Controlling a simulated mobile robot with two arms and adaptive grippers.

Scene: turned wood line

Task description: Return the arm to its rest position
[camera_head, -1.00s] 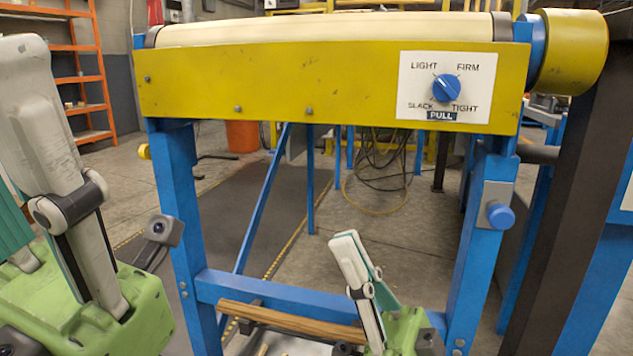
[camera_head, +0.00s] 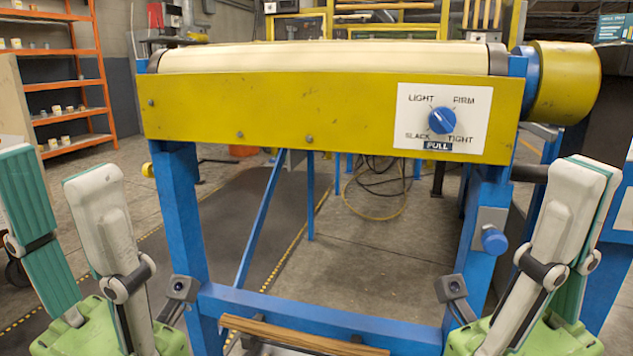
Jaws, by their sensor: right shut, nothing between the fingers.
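My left gripper (camera_head: 55,168) is at the lower left, its two padded fingers upright and spread, with nothing between them. My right gripper (camera_head: 588,168) is at the lower right, its fingers upright and together, empty. It stands in front of the blue frame's right side, close to the blue side knob (camera_head: 494,240) in the picture. Both grippers appear clear of the machine.
The belt machine has a yellow front beam (camera_head: 300,125) on a blue frame (camera_head: 182,220) with a low crossbar. A wooden rod (camera_head: 300,336) lies low in front. An orange shelf (camera_head: 72,86) stands at the back left. Open floor shows under the machine.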

